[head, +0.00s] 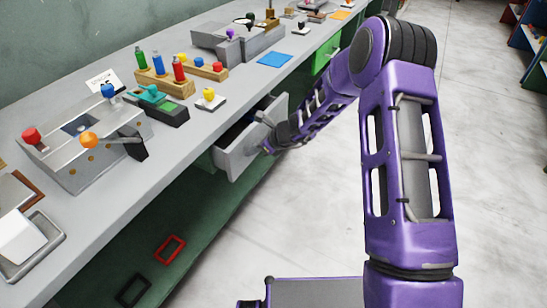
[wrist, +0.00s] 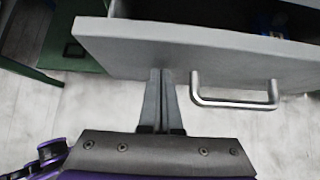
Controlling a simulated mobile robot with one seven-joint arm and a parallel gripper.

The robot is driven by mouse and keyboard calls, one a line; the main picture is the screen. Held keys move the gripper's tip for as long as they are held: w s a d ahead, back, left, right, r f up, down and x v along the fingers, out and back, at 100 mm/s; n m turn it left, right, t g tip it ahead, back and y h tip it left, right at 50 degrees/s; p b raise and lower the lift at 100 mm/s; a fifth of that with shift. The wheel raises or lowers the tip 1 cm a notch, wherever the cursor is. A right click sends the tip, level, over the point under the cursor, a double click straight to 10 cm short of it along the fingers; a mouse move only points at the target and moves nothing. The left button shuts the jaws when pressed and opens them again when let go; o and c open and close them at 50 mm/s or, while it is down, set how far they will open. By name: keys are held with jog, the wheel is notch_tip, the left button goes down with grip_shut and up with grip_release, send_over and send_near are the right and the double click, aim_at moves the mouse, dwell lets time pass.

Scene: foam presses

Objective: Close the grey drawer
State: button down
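The grey drawer (head: 237,158) stands pulled out from under the long bench in the head view. Its front panel (wrist: 215,55) spans the top of the wrist view, with a bar handle (wrist: 235,103) on it. My gripper (wrist: 161,75) has its two fingers together, with no gap seen and nothing between them. The fingertips are at the drawer front, left of the handle in the wrist view; whether they touch it I cannot tell. In the head view my gripper is at the drawer front, mostly hidden by my wrist. A blue thing (wrist: 263,21) shows dimly inside the drawer.
The bench top (head: 205,128) carries a grey press (head: 85,150), a wooden rack (head: 165,82) with bottles, and a yellow-knobbed block (head: 210,99). A green drawer or panel (head: 325,55) is farther along. The floor (head: 300,215) right of the bench is clear.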

aim_at(236, 144)
jog(key=w+a, duration=0.1)
jog(key=w+a+p, duration=0.1)
jog(key=a, duration=0.1)
jog(key=w+a, duration=0.1)
jog(key=a, duration=0.1)
jog(key=shift+a+r, duration=0.1)
jog(key=shift+a, duration=0.1)
jog(key=shift+a+r, duration=0.1)
jog(key=shift+a, duration=0.05)
